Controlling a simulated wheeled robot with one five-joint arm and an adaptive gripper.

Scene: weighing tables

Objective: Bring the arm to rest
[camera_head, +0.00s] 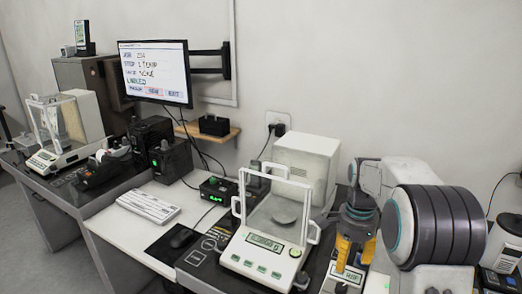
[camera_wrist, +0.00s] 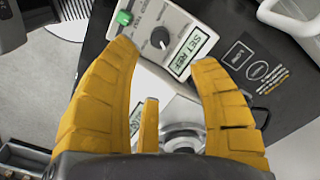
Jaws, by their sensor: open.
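My gripper (camera_head: 354,260) hangs fingers down at the right of the bench, in front of my arm. Beyond the fingertips in that view is a pale handheld-type instrument (camera_wrist: 150,22) with a knob, a green button and a display reading "SET REF". The instrument (camera_head: 340,284) also shows below the fingers in the head view. Whether the fingers touch it I cannot tell.
A balance (camera_head: 262,256) with a clear shield stands just left of my gripper. Another balance (camera_head: 45,160) is at the far left. Open air is above the bench.

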